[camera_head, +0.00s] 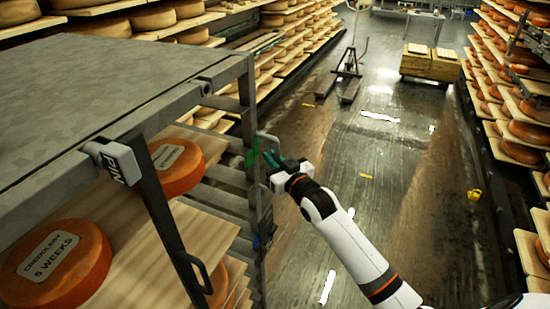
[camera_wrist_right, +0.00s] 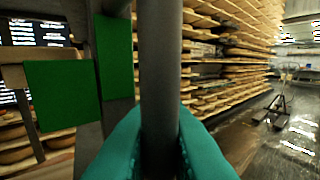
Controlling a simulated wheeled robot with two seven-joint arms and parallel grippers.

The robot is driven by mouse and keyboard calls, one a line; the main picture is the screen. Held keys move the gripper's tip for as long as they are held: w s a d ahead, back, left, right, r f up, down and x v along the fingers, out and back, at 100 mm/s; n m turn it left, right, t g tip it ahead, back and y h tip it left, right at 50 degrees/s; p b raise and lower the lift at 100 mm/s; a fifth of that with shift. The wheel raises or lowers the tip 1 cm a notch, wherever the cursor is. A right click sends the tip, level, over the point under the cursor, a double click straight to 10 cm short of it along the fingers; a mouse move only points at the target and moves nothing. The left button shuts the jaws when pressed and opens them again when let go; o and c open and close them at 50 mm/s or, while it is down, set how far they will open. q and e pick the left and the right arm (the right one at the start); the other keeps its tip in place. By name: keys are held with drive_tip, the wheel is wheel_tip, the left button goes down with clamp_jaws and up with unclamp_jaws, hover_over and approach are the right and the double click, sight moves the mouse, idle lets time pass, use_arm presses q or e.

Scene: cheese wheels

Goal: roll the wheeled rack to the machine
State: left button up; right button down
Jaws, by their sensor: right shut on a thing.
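The wheeled rack (camera_head: 150,70) fills the left of the head view, with a grey top and wooden shelves holding orange cheese wheels. My right gripper (camera_head: 272,158) is at the rack's right side. Its teal fingers (camera_wrist_right: 160,150) are shut on the rack's vertical handle bar (camera_wrist_right: 160,70), which stands between them in the right wrist view. Green patches (camera_wrist_right: 62,95) show on the rack beside the bar. The rack's wheels are hidden. My left gripper is not in view. I cannot make out the machine for certain.
Shelves of cheese (camera_head: 285,40) line the left, and more shelves (camera_head: 510,100) line the right. The wet floor (camera_head: 375,150) between is mostly clear, with a small yellow object (camera_head: 474,195) at right.

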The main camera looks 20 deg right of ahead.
drive_tip(key=shift+w+d+r, duration=0.3)
drive_tip(key=c, duration=1.5)
unclamp_jaws()
drive_tip(key=shift+f, duration=0.15)
drive_tip(key=shift+o, duration=0.2)
drive_tip(key=shift+f, duration=0.1)
drive_tip(key=s+d+b, duration=0.1)
drive_tip(key=s+b, duration=0.2)
drive_tip(key=s, duration=0.9)
drive_tip(key=shift+d, duration=0.15)
